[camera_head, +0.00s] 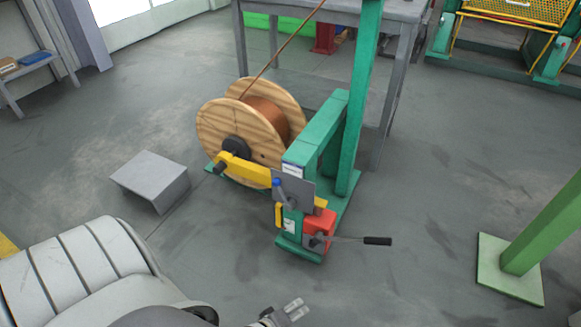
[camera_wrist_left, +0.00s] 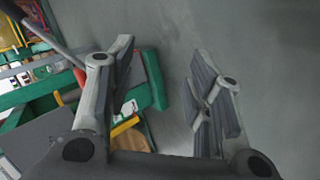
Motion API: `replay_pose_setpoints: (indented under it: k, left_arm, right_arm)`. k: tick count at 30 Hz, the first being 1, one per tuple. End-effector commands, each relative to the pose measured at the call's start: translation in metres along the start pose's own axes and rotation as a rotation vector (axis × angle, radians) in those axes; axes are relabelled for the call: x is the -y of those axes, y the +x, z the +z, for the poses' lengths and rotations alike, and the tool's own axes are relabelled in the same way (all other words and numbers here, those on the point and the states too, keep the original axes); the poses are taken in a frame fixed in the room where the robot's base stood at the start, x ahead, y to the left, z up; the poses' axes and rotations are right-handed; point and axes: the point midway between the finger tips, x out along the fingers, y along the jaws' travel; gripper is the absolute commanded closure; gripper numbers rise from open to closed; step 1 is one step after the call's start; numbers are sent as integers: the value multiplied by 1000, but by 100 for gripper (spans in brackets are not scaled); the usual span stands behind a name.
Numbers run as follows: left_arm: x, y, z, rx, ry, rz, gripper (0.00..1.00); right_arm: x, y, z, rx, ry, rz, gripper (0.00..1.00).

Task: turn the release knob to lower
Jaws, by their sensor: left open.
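A red hydraulic jack (camera_head: 318,226) sits low on the front of the green stand (camera_head: 318,130). Its grey lever ends in a black grip (camera_head: 377,241) pointing right. A small blue knob (camera_head: 276,182) shows on the stand above the jack; I cannot tell which part is the release knob. My left gripper (camera_head: 295,309) is at the bottom edge of the head view, in front of and apart from the jack. In the left wrist view its fingers (camera_wrist_left: 160,95) are spread and empty, with the lever (camera_wrist_left: 52,38) and green stand (camera_wrist_left: 45,98) beyond the left finger. My right gripper is not in view.
A wooden reel (camera_head: 212,130) with copper wire is held by the stand's yellow arm (camera_head: 245,170). A grey step (camera_head: 150,180) stands to the left, and a green post (camera_head: 540,235) to the right. A grey table (camera_head: 395,12) is behind. Floor around the lever is clear.

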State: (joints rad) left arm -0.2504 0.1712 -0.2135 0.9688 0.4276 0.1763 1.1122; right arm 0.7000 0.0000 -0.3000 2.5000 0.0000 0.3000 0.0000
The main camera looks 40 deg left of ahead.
Motion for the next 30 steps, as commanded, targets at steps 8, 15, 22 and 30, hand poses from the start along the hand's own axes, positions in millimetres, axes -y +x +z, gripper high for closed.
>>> replay_pose_setpoints:
  k: [8,15,22,30]
  left_arm:
    - [2,-20,6,30,148,-53,53]
    - [4,-22,8,36,177,-62,53]
    - [4,-22,8,36,176,-62,53]
    - [3,-22,9,39,179,-62,53]
  right_arm:
    - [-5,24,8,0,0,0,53]
    - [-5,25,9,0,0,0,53]
    - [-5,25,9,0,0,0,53]
    - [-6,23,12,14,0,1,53]
